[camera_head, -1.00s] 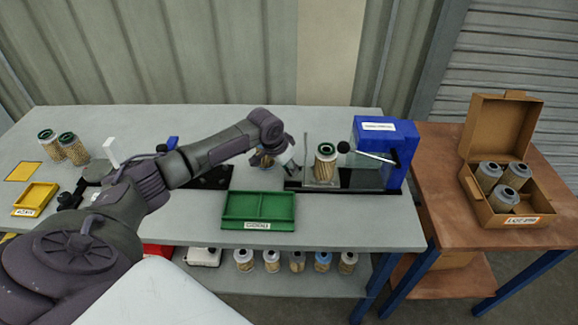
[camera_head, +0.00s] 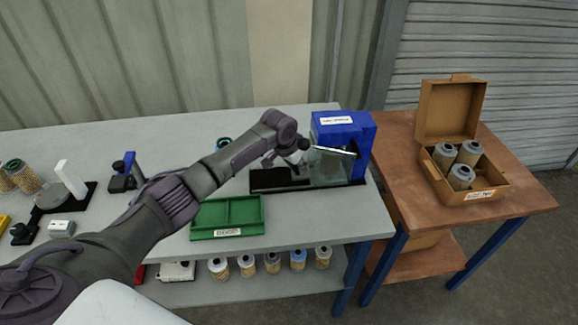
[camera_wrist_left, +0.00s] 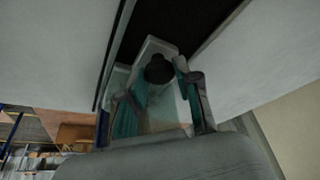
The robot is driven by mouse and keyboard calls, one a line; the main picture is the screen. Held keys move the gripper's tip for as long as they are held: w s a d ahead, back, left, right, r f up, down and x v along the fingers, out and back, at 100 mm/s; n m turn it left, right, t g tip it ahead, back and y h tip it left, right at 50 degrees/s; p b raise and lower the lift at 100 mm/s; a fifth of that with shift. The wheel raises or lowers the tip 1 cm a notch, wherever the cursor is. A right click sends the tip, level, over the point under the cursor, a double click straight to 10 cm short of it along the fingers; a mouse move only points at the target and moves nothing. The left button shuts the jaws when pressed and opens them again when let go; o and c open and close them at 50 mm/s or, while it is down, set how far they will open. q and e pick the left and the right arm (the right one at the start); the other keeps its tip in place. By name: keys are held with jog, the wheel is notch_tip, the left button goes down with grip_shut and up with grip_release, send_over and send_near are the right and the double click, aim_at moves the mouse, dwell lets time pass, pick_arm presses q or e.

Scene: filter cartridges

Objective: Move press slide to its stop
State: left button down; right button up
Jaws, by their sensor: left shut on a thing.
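The blue press (camera_head: 343,131) stands at the right end of the grey bench, with a lever across its front. Its black base rail (camera_head: 272,181) runs out to the left. The press slide (camera_head: 326,171) looks like a pale clear block on the rail, now at the press opening. My left gripper (camera_head: 299,158) is at the slide's left side, shut on its handle. In the left wrist view a dark round knob (camera_wrist_left: 159,69) shows between the teal-padded fingers. The cartridge earlier on the slide cannot be made out now. My right gripper is out of view.
A green tray (camera_head: 227,232) lies on the bench below my arm. An open cardboard box (camera_head: 478,190) with several cartridges stands on the brown table at right. A white upright fixture (camera_head: 71,178) stands at left. Several cartridges (camera_head: 272,262) stand on the lower shelf.

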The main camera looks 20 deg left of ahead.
pick_arm(q)
jog(key=shift+d, duration=0.15)
jog(key=c, duration=1.1)
grip_release()
jog(key=shift+w+d, duration=0.1)
jog(key=shift+w, duration=0.05)
jog(key=v, duration=1.2)
jog(key=shift+f, duration=0.15)
